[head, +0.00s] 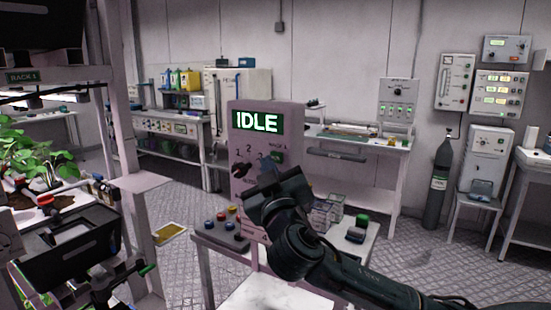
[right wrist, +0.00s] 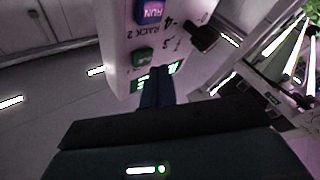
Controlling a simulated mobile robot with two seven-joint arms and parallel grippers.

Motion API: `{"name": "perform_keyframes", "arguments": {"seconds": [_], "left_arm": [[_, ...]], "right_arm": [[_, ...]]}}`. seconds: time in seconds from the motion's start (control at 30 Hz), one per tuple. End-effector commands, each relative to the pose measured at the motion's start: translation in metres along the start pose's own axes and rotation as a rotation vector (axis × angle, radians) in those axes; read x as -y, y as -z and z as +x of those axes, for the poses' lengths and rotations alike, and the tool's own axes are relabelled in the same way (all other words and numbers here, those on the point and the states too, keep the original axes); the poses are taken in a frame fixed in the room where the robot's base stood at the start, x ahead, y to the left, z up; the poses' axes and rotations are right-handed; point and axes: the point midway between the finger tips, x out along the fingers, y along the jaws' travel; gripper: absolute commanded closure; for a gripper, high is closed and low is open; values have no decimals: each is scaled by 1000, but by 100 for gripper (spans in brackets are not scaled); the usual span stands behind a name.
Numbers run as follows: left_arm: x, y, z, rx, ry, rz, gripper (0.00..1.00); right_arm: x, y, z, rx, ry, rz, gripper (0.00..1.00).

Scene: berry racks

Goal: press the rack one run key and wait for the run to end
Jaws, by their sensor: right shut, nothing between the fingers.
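The pink control panel (head: 240,150) stands upright and its green display (head: 257,122) reads IDLE. A green key (head: 277,157) sits below a RACK 1 label at its right side. My left gripper is not seen.
A black selector knob (head: 240,170) is on the panel's left side. A rack (head: 125,130) with plants stands at left. A grey cylinder (head: 437,190) stands at right.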

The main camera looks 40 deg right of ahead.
Motion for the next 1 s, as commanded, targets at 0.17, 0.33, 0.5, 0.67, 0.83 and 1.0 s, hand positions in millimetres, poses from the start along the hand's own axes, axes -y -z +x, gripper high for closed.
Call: {"name": "perform_keyframes", "arguments": {"seconds": [0.17,0.33,0.5,0.67,0.83,1.0], "left_arm": [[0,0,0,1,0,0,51],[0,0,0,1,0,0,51],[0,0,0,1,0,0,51],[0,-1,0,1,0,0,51],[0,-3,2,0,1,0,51],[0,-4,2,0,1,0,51]], "right_arm": [[0,0,0,0,0,0,100],[0,0,0,0,0,0,100],[0,0,0,0,0,0,100],[0,0,0,0,0,0,100],[-2,-4,3,0,0,0,100],[-4,-5,6,0,0,0,100]]}}
